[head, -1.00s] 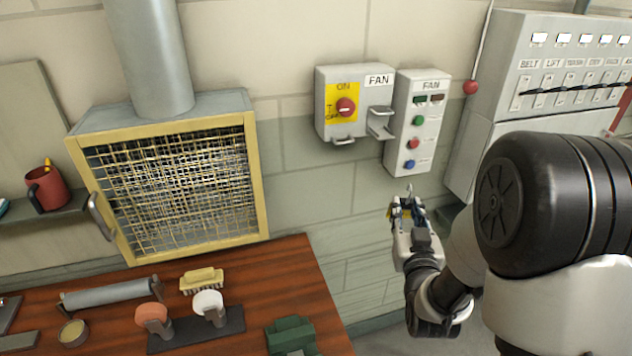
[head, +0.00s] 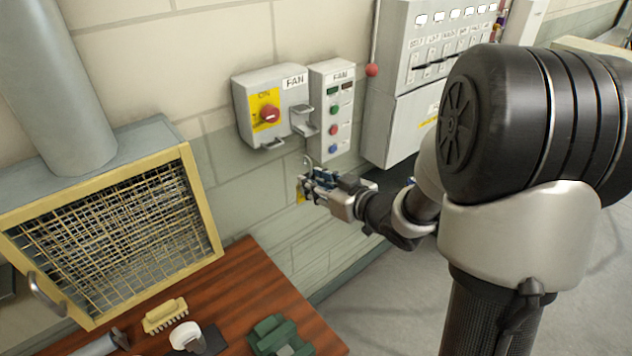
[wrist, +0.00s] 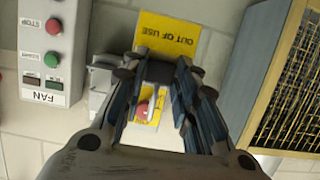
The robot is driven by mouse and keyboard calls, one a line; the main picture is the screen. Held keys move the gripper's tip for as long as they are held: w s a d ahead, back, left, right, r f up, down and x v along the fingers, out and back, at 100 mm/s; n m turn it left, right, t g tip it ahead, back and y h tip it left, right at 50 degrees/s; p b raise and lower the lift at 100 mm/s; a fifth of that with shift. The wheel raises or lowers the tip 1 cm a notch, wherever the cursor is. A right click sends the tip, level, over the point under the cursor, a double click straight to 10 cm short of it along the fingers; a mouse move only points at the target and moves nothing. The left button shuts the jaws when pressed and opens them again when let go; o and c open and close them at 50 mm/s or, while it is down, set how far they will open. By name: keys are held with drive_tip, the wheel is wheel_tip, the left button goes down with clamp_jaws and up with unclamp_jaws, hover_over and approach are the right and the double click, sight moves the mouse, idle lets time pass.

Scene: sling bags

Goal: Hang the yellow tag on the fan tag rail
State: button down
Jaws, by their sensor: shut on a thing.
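The yellow tag (head: 300,190) hangs at my gripper's tips in the head view. In the wrist view the tag (wrist: 168,35) reads OUT OF USE, upside down, just beyond the fingers. A thin pale hook (head: 309,160) rises above the fingers. My gripper (head: 309,178) is shut on the tag, below and slightly right of the fan switch box (head: 243,100). The fan tag rail seems to be the small bar (head: 271,144) under that box; the tag is apart from it. In the wrist view the red knob (wrist: 144,108) shows between the fingers (wrist: 157,70).
A small bracket (head: 304,120) juts out beside the switch box, above my gripper. A fan button panel (head: 331,115) stands right of it. A mesh-fronted hood (head: 110,230) is at left, over a wooden bench (head: 235,290). The wall below the box is clear.

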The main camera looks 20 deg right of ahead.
drive_tip(key=w+a, duration=0.3)
drive_tip(key=w, duration=0.5)
drive_tip(key=shift+w+a, duration=0.3)
drive_tip(key=shift+w, duration=0.05)
idle(1.2)
drive_tip(key=shift+w+a, duration=0.35)
drive_tip(key=shift+w, duration=0.45)
drive_tip(key=shift+w+a, duration=0.35)
drive_tip(key=shift+w, duration=0.45)
drive_tip(key=shift+f, duration=0.1)
drive_tip(key=shift+f+b, duration=0.85)
drive_tip(key=shift+f, duration=0.25)
drive_tip(key=c, duration=1.2)
unclamp_jaws()
